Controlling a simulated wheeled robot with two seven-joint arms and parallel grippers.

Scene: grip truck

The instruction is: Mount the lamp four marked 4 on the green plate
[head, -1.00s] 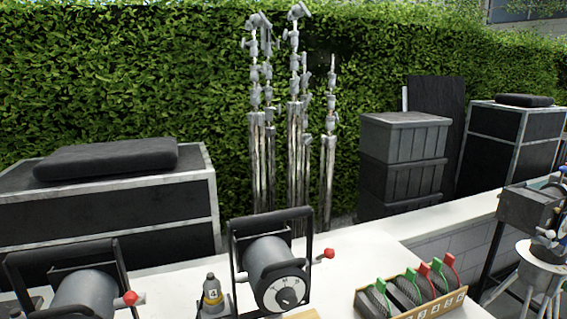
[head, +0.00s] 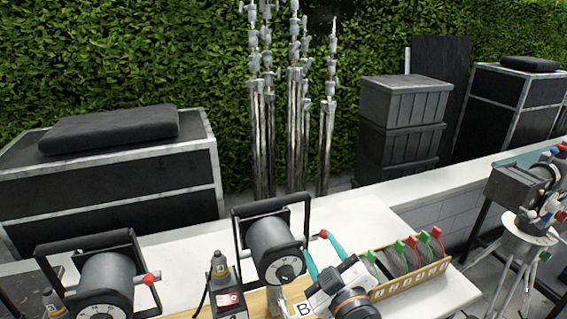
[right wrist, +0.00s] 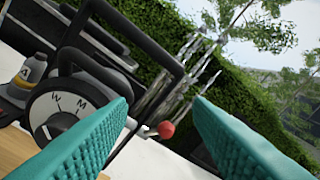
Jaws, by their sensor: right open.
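A grey drum-shaped lamp (head: 270,243) in a black yoke, with a dial and a red knob (head: 323,234), stands on the table; it also shows in the right wrist view (right wrist: 62,112). A similar lamp (head: 103,280) stands to its left. Between them is a small grey, yellow-banded piece (head: 219,266), whose label reads 4 in the right wrist view (right wrist: 32,72). My right gripper (head: 323,257) is open and empty, its teal fingers beside the nearer lamp's right side. The red knob appears between the fingers in the wrist view. I cannot clearly identify the green plate. My left gripper is not visible.
A tray (head: 425,278) of numbered slots with red and green clips lies to the right of my gripper. A tripod with equipment (head: 530,225) stands at the far right. Stands, crates (head: 403,125) and black cases are behind the white table (head: 350,215).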

